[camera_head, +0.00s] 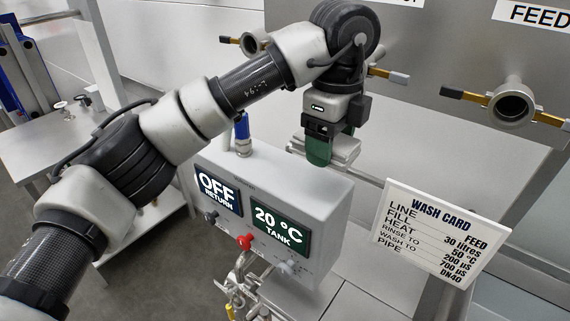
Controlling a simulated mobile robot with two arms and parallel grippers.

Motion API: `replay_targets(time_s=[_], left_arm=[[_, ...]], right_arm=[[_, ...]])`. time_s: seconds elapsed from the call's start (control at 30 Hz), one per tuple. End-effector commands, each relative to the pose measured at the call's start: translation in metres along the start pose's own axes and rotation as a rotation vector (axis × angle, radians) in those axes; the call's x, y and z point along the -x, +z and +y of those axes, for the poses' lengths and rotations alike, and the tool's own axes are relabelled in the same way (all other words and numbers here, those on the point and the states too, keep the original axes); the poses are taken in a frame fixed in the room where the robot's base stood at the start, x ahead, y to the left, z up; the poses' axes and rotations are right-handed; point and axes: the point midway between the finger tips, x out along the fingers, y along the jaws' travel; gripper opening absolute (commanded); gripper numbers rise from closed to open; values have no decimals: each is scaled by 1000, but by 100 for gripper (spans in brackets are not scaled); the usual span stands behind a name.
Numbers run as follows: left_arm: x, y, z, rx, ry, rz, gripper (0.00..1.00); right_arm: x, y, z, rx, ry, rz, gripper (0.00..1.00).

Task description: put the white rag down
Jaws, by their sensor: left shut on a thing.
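My left gripper (322,148) hangs pointing down at the end of my left arm, which crosses the view from the lower left. It is above the back right part of the grey control box. The gripper is shut on a folded pale thing, which looks like the white rag (346,150). Part of the rag is hidden behind the green finger. I cannot tell whether the rag touches the box top or the rail behind it. My right gripper is not in view.
The control box (290,172) has an OFF RETURN display (219,190) and a 20 °C TANK display (279,230). A wash card (437,232) stands to its right. Pipe ports with handles (511,104) stick out of the tank wall. A steel table (62,145) is at left.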

Motion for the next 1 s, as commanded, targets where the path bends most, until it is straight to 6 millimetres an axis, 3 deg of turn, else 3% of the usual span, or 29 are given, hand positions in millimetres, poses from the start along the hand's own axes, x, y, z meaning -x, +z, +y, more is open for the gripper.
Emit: replay_targets(time_s=[0.2, 0.33, 0.47, 0.73, 1.0], left_arm=[[-25, 48, 3, 4, 3, 1, 41], [-36, 64, 3, 0, 1, 1, 41], [-43, 69, 4, -1, 1, 0, 41], [-77, 69, 4, -2, 1, 0, 41], [-82, 69, 3, -2, -2, 0, 41]], right_arm=[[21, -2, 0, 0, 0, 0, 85], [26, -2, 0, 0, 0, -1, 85], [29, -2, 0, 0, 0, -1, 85], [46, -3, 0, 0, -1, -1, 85], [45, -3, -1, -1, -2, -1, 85]])
